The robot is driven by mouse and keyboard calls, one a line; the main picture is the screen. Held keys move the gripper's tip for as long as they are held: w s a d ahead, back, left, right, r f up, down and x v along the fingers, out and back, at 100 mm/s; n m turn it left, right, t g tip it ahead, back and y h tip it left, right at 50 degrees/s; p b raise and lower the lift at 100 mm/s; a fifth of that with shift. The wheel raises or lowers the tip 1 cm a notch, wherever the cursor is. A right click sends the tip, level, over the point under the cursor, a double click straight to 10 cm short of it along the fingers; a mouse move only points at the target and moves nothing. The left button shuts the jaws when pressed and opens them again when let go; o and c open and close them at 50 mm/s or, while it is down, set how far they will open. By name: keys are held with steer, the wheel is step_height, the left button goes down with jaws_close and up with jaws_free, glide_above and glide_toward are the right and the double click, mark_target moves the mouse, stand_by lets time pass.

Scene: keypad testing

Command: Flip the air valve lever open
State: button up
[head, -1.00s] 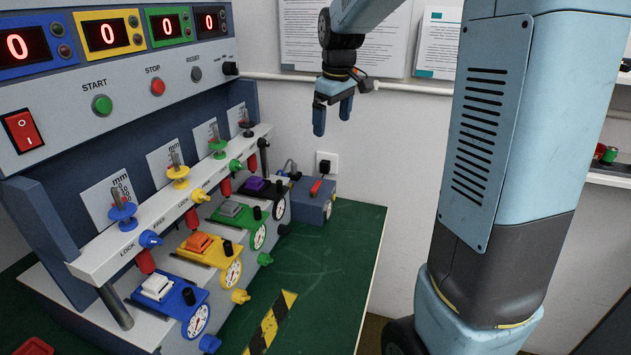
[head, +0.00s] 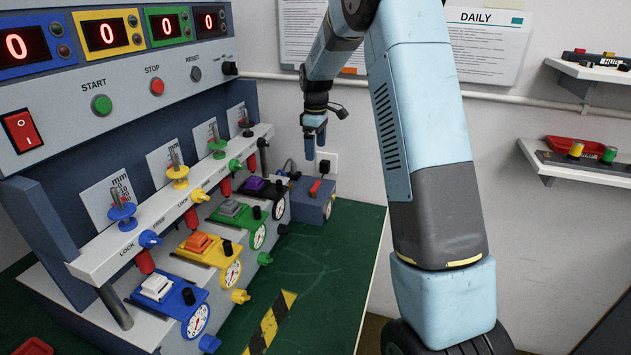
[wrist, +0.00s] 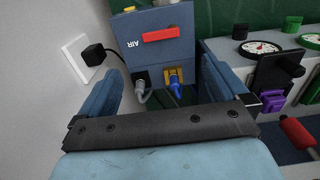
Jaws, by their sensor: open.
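The air valve lever (head: 315,187) is a small red handle on a blue-grey box (head: 310,208) at the back of the green table. In the wrist view the red lever (wrist: 161,34) lies across the box face (wrist: 130,60), beside the letters AIR. My gripper (head: 315,148) is above the box in the head view, pointing down, apart from the lever. In the wrist view my gripper (wrist: 157,90) has its two fingers spread wide, with nothing between them. The fingertips partly overlap each other in the head view.
A wall socket with a black plug (wrist: 92,54) is left of the box in the wrist view. Grey and blue (wrist: 180,84) plugs sit in the box's side. The keypad test bench (head: 200,190) stands left of the box. Free green table (head: 340,250) lies in front.

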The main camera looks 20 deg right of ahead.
mark_target(316, 185)
step_height(316, 185, down, 13)
steer(key=shift+r, duration=0.1)
stand_by(0.4)
steer(key=shift+c, duration=0.3)
steer(key=c, duration=1)
steer(key=shift+o, duration=0.2)
